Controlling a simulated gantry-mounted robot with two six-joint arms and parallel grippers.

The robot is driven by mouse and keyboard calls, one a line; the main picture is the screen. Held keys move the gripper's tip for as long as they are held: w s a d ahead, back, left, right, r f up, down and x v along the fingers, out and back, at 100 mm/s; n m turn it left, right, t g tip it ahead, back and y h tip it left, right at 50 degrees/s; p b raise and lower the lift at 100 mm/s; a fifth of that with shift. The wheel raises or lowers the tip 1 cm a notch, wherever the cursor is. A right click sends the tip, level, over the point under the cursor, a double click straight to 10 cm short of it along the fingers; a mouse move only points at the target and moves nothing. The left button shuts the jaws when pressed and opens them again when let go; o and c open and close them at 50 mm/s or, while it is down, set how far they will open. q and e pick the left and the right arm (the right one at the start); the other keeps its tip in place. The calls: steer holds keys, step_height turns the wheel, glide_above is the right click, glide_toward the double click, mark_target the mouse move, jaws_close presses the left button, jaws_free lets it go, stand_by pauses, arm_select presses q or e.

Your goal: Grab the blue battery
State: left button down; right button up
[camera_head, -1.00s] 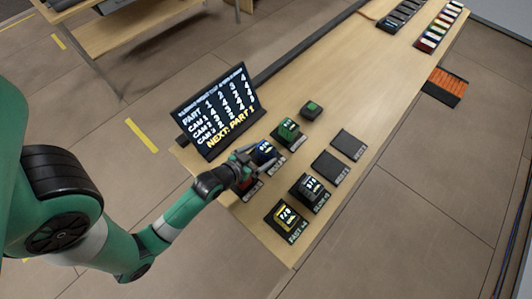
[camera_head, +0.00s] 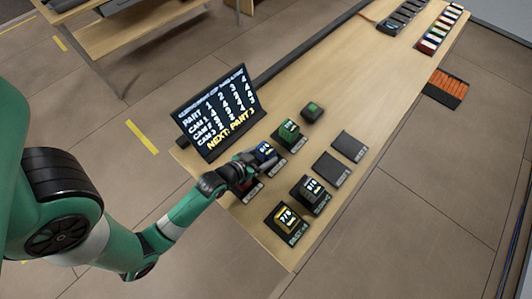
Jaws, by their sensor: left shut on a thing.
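The blue battery (camera_head: 265,151) stands on the near part of the long wooden table, just in front of the black sign. My left gripper (camera_head: 257,163) reaches in from the left and is shut on the blue battery, whose lower part the fingers hide. I cannot tell whether the battery still touches its pad. My right gripper is not in view.
A black sign (camera_head: 215,112) with a number table stands behind. A green battery (camera_head: 287,132), a dark one (camera_head: 310,189) and a yellow one (camera_head: 286,220) sit on pads nearby. A small green-topped block (camera_head: 313,110) stands farther back. Two black pads (camera_head: 349,146) (camera_head: 332,168) are empty.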

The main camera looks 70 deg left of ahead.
mark_target(263, 152)
arm_select(q)
steer(key=shift+r, duration=0.15)
steer(key=shift+r+p, duration=0.6)
steer(key=shift+p, duration=0.15)
step_height(263, 152, up, 3)
steer(key=p, duration=0.3)
steer(key=shift+f, duration=0.1)
steer(key=s+d+r+p, duration=0.7)
steer(key=s+d+r, duration=0.2)
steer(key=d, duration=0.1)
steer(key=shift+s+d+p, duration=0.15)
steer(key=shift+d+p, duration=0.1)
steer(key=shift+p, duration=0.15)
